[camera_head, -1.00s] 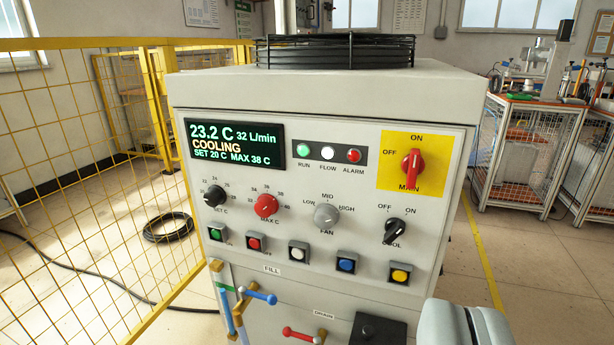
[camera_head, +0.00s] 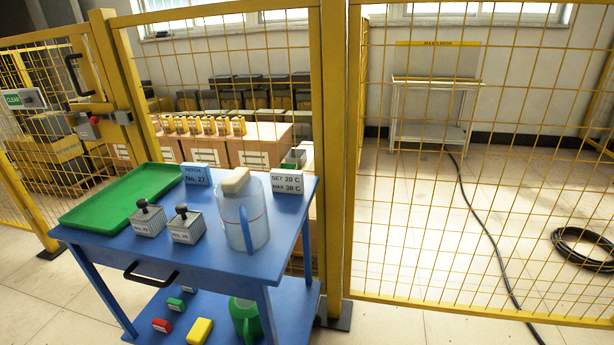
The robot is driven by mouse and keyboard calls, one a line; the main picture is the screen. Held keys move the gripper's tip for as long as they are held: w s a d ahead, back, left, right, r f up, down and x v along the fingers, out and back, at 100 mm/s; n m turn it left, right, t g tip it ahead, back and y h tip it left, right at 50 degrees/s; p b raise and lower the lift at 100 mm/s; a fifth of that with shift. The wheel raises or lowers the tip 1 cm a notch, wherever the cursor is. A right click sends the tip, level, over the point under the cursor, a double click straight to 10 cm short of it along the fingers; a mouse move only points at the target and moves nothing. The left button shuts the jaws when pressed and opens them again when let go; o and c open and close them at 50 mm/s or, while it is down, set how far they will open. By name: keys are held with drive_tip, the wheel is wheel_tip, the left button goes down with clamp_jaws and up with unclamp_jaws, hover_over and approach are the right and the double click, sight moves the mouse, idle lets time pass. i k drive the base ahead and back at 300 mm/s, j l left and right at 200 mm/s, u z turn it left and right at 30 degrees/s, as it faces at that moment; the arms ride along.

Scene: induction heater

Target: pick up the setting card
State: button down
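The setting card (camera_head: 288,182) is a small white card reading "SET 20 C" and "MAX 38 C". It stands upright at the back right corner of the blue cart's top (camera_head: 200,263), behind and right of a clear jug (camera_head: 250,225). Nothing covers its printed face. My gripper is not visible in the current view, so its fingers and their distance from the card cannot be seen.
The cart top also holds a green tray (camera_head: 120,198), a blue "No. 27" card (camera_head: 196,174) and two grey blocks with black knobs (camera_head: 186,228). Yellow mesh fencing (camera_head: 460,250) stands behind. Several small items and a green can (camera_head: 245,318) are on the lower shelf.

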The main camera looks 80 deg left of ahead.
sight(282, 182)
drive_tip(key=u, duration=2.2)
drive_tip(key=k+j, duration=0.1)
drive_tip(key=k, duration=0.6)
